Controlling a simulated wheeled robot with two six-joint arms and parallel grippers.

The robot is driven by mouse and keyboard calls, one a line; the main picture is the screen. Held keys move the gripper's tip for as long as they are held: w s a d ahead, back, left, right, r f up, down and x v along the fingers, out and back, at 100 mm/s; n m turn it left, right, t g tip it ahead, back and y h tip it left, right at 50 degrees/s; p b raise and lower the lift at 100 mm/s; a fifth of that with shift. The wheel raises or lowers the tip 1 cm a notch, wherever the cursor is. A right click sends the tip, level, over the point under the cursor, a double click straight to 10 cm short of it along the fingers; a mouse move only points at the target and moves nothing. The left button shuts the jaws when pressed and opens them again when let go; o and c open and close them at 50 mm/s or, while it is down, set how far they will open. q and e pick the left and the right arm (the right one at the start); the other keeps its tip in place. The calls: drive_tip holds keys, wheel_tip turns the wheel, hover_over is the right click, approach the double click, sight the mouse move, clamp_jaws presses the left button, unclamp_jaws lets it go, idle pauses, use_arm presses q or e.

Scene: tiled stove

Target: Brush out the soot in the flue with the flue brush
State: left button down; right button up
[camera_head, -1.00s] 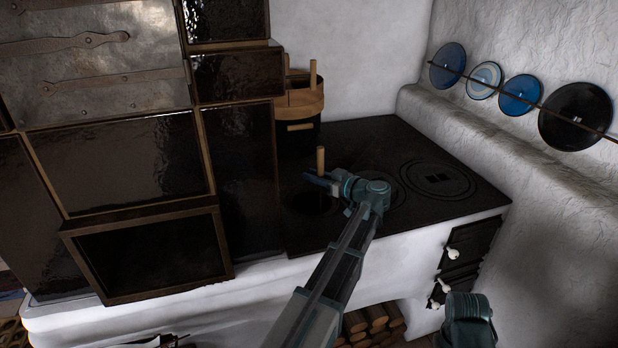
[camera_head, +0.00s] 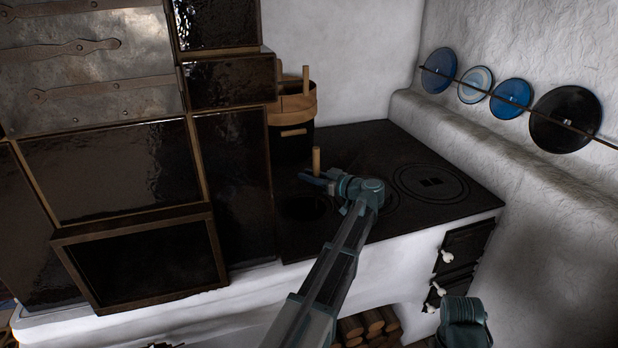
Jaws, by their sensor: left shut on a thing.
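My left gripper (camera_head: 318,181) is over the black stove top, shut on an upright wooden handle (camera_head: 316,160), which looks like that of the flue brush. The handle sticks up above the fingers. Its lower end and any bristles are hidden behind the gripper or too dark to make out. A dark round opening (camera_head: 302,208) shows in the stove top just below and left of the gripper. I see no soot clearly. My right gripper is out of view; only a part of my right arm shows at the bottom right.
A dark bucket (camera_head: 293,138) with a wooden band stands behind the gripper, beside the tiled stove wall (camera_head: 235,190). A round cooking plate (camera_head: 430,182) lies to the right. Several lids (camera_head: 566,118) hang along the right wall. White-knobbed doors (camera_head: 462,250) are at the front.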

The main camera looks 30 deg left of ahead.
use_arm(q)
drive_tip(key=shift+s, duration=0.1)
drive_tip(key=shift+s+a, duration=1.15)
drive_tip(key=shift+s, duration=0.1)
wheel_tip(320, 180, up, 16)
drive_tip(key=p, duration=1.6)
